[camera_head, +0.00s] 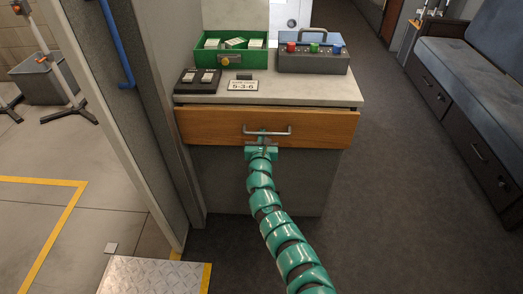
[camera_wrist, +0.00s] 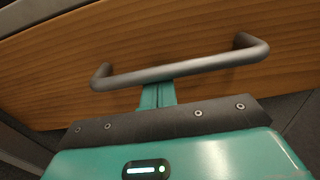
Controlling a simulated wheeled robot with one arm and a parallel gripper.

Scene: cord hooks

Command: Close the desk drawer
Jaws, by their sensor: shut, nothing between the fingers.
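The desk drawer (camera_head: 215,128) has a wooden front and sits under the grey desk top (camera_head: 300,92). A dark line shows between the desk top and the drawer front; how far the drawer stands out is hard to tell. Its metal bar handle (camera_head: 280,132) is at the middle of the front. My green gripper (camera_head: 262,137) is shut and empty, at the handle. In the wrist view the drawer front (camera_wrist: 130,45) fills the upper part, and the handle (camera_wrist: 190,68) crosses in front of it. The shut fingers (camera_wrist: 157,95) reach under the bar; whether they touch the drawer front is hidden.
On the desk top are a green box (camera_head: 232,55), a grey box with coloured buttons (camera_head: 313,58), a black switch unit (camera_head: 198,80) and a label (camera_head: 243,86). A wall edge stands close on the left. The floor (camera_head: 400,200) on the right is clear, before a blue bench (camera_head: 480,65).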

